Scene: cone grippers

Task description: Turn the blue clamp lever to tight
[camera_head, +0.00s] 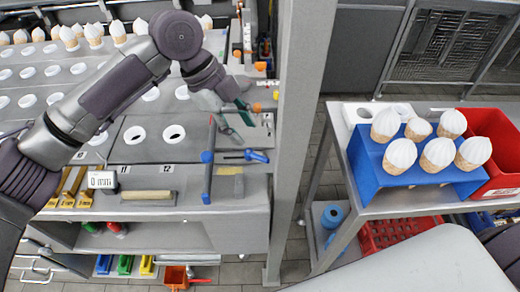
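A blue-handled clamp lever (256,156) lies roughly level near the right end of the grey machine's front. A long bar clamp with blue ends (208,157) stands just left of it. My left gripper (237,125) hangs above and behind the lever, with its dark green fingers apart and nothing seen between them. It looks clear of the blue handle, though the exact height gap is hard to judge. The lever's pivot is small and unclear. My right gripper is out of view.
A grey post (299,130) rises right of the lever. Orange-tipped levers (258,107) sit close to my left gripper. A white display box (102,180) and a wooden-handled tool (148,195) lie on the front ledge. A blue cone stand (405,178) and red bin (503,180) are right.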

